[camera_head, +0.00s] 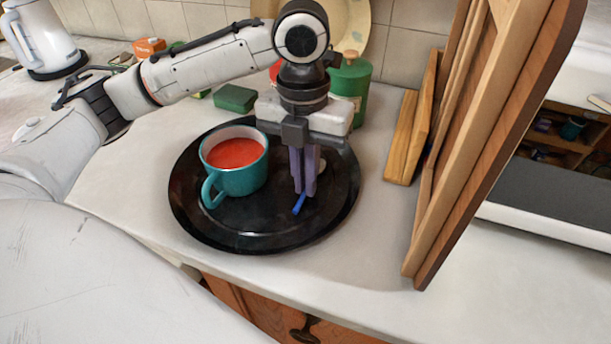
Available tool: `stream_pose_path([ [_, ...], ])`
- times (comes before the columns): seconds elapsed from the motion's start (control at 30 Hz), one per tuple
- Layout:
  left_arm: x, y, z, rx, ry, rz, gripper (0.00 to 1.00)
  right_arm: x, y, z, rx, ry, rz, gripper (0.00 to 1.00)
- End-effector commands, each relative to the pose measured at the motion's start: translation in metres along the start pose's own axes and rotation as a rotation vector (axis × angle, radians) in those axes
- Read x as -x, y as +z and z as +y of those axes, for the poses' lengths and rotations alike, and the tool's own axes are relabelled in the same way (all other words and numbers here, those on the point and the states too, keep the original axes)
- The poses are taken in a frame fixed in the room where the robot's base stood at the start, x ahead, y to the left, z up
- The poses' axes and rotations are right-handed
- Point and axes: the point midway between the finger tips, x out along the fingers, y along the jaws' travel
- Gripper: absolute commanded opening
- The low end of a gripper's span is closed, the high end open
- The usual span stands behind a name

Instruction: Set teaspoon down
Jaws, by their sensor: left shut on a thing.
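My left gripper (304,185) points down over the right half of a round black tray (237,238). Its fingers are shut on the teaspoon (299,205), of which a blue end shows just below the fingertips, at or close to the tray's surface. A pale rounded part shows just behind the fingers; I cannot tell if it belongs to the spoon. A teal mug (236,181) with red liquid stands upright on the tray, left of the gripper, its handle toward the front left. My right gripper is not in view.
Wooden boards (484,150) stand upright right of the tray. A green canister (351,83) and a green box (235,98) stand behind it. A white kettle (42,40) is at the far left. The counter's front edge (160,245) runs close before the tray.

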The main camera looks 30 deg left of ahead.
Motion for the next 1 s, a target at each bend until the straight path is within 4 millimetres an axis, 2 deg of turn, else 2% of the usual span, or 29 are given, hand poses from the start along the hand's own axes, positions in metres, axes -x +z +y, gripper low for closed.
stream_pose_path([
  [0.2, -0.003, 0.000, 0.000, 0.000, 0.000, 0.001, 0.00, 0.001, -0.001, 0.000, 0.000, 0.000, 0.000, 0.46],
  [0.23, -0.003, 0.000, 0.000, 0.000, 0.000, 0.000, 0.09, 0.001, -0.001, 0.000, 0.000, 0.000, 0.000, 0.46],
  [0.33, -0.003, 0.000, 0.000, 0.000, 0.000, 0.000, 0.25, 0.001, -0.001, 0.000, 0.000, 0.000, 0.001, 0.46],
  [0.67, 0.000, 0.000, 0.000, 0.000, -0.001, -0.001, 0.25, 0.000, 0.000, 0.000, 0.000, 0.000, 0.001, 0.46],
  [0.87, 0.028, 0.001, -0.001, 0.000, -0.002, -0.003, 0.25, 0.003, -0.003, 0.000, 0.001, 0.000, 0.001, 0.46],
  [1.0, 0.061, 0.001, -0.001, 0.000, -0.002, -0.004, 0.25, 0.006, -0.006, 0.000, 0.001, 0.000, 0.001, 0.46],
])
